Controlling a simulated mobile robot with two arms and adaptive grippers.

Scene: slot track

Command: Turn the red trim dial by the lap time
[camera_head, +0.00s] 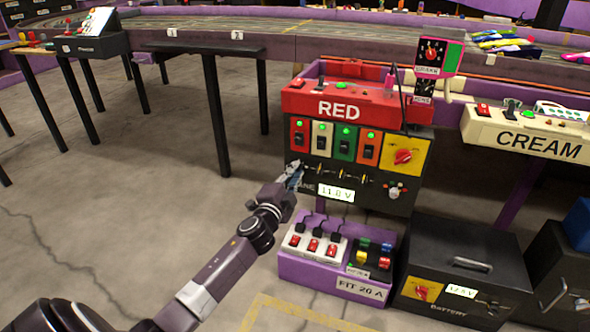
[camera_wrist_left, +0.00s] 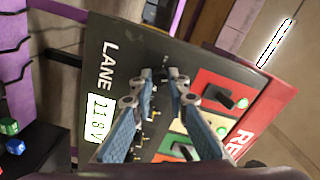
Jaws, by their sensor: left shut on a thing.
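A red dial (camera_head: 403,156) sits on a yellow plate at the right of the black panel under the RED box. Another small red dial (camera_head: 432,50) is on the pink box above, beside a green patch. I cannot tell which one is the trim dial, and I cannot read a lap time. My left gripper (camera_head: 293,172) is at the left end of the panel's lower row, well left of the yellow plate. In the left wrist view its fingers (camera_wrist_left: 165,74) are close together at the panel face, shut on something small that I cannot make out. My right gripper is out of view.
The black panel (camera_head: 370,192) carries several switches, brass terminals and an 11.8 V display (camera_head: 336,194). Below stand a purple power strip box (camera_head: 300,267) and a black battery box (camera_head: 462,250). The CREAM box (camera_head: 527,142) is at right. The floor at left is open.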

